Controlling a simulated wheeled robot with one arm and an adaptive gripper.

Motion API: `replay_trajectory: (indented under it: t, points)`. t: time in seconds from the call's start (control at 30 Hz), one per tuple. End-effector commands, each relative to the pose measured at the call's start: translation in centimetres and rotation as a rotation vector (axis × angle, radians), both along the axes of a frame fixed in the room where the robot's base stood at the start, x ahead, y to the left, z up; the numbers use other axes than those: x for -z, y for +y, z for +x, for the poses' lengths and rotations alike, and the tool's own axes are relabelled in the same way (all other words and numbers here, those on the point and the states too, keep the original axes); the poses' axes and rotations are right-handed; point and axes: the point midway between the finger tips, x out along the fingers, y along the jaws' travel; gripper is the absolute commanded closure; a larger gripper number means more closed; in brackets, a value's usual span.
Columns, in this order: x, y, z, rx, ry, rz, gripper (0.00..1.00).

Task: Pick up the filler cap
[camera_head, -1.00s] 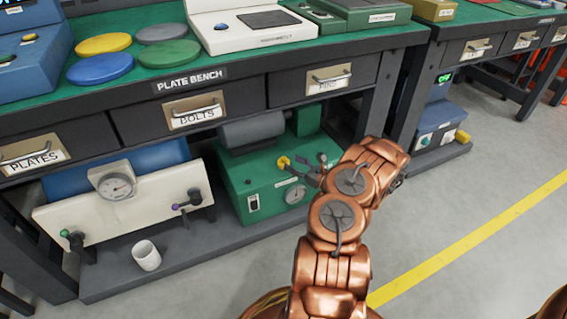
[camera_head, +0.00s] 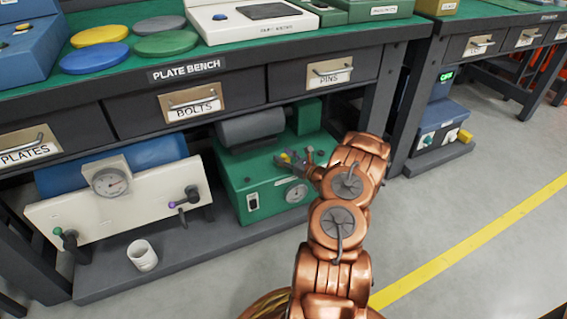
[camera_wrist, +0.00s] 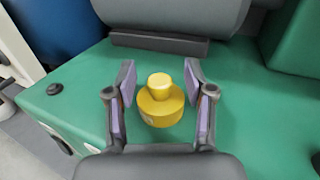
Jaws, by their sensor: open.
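The yellow filler cap (camera_wrist: 160,101) sits upright on top of the green machine (camera_wrist: 70,95), with a narrower knob above a wider round base. My gripper (camera_wrist: 160,97) is open, with one finger on each side of the cap and a visible gap on both sides. In the head view, my gripper (camera_head: 291,160) is over the top of the green machine (camera_head: 262,199), and only a bit of the yellow cap (camera_head: 285,157) shows beside the fingers.
A grey cylinder (camera_head: 250,127) and a green block (camera_head: 307,115) stand behind the cap on the machine. The bench drawers (camera_head: 190,102) hang above. A white cup (camera_head: 142,255) and a gauge panel (camera_head: 125,205) are to the left on the lower shelf.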

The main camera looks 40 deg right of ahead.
Motion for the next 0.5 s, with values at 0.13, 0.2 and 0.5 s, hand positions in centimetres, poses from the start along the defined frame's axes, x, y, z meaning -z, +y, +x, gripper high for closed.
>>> replay_trajectory:
  t: [0.13, 0.2, 0.5]
  points:
    - [0.00, 0.05, 0.25, -0.001, 0.001, 0.000, 0.47]
    - [0.00, 0.05, 0.23, 0.000, 0.001, 0.000, 0.47]
    - [0.01, 0.05, 0.22, -0.001, 0.001, 0.000, 0.71]
